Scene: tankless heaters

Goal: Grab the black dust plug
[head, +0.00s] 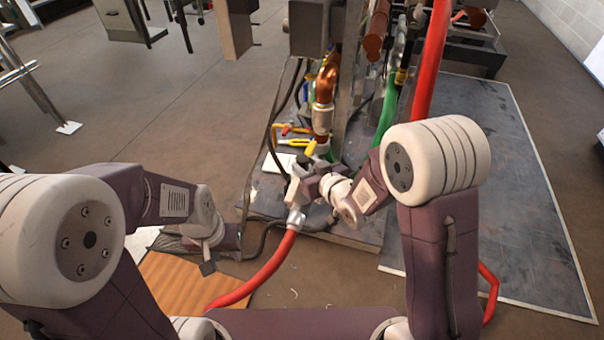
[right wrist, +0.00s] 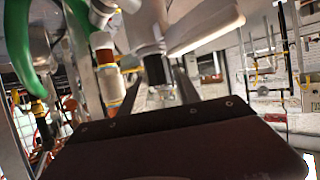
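A black, short cylindrical piece that looks like the dust plug (right wrist: 154,70) shows in the right wrist view, below a pale fitting. It lies between the two dark fingers of my right gripper (right wrist: 157,92). The fingers stand apart, with a narrow gap beside the piece; I see no clear contact. In the head view my right gripper (head: 305,177) is by the pale fitting (head: 296,217) at the top of a red hose, and the plug cannot be made out there. My left gripper (head: 208,266) points down at the lower left, away from the pipes; its fingers are too small to read.
A red hose (head: 262,277) curves along the floor. Copper pipe (head: 326,85) and green hose (head: 388,110) rise behind my right gripper. Yellow-handled tools (head: 297,143) lie on the dark base plate. A large dark mat (head: 500,190) lies flat at the right.

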